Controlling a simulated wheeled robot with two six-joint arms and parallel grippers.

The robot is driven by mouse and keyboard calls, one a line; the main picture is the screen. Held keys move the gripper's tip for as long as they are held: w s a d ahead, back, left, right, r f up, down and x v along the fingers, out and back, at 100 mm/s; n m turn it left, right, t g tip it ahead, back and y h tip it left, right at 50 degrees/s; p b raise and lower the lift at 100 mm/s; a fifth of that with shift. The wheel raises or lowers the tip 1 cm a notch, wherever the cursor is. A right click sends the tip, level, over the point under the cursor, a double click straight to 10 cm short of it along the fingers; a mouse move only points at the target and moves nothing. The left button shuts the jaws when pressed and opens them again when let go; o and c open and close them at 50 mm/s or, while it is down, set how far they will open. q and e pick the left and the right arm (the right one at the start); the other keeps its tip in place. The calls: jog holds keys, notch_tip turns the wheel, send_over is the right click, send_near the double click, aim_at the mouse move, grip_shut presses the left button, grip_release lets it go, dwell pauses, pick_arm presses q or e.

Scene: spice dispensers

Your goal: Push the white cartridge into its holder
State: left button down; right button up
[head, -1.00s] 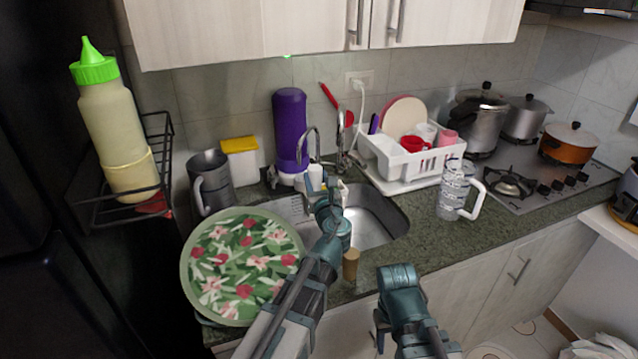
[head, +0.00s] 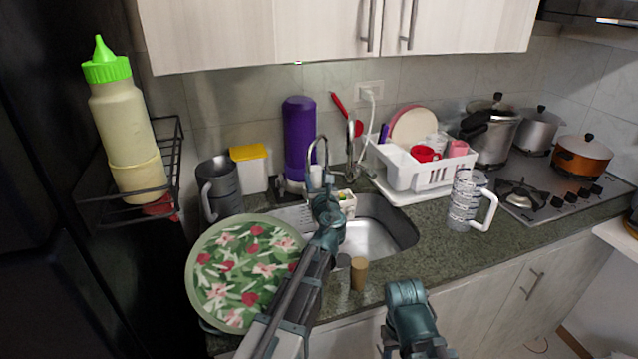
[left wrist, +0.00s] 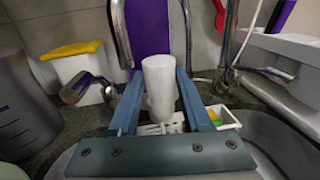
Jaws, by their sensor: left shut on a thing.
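The white cartridge (left wrist: 160,85) stands upright between the fingers of my left gripper (left wrist: 158,92) in the left wrist view, and the gripper is shut on it. In the head view my left gripper (head: 322,192) is over the back of the sink, and the white top of the cartridge (head: 316,177) shows just beyond it. A purple cylinder (head: 299,135) on a white base stands right behind; it fills the middle of the left wrist view (left wrist: 152,35). I cannot tell which part is the holder, or whether the cartridge touches it.
A chrome faucet (head: 351,150) rises close behind the gripper. A small white caddy (left wrist: 222,118) stands on the right. A yellow-lidded container (head: 250,170) and a grey mug (head: 219,188) stand left. A floral plate (head: 245,275) lies front left. A dish rack (head: 405,172) is right.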

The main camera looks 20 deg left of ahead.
aim_at(311, 177)
pick_arm(q)
jog(key=shift+a+x, duration=0.2)
jog(key=shift+x, duration=1.05)
jog(key=shift+a+x, duration=0.15)
jog(key=shift+x, duration=1.1)
jog(key=shift+s+f, duration=0.15)
jog(key=shift+f+b, duration=0.75)
jog(key=shift+b, duration=0.15)
jog(key=shift+r, duration=0.25)
jog(key=shift+r+p, duration=0.6)
jog(key=shift+p, duration=0.25)
jog(key=shift+f+b, duration=1.25)
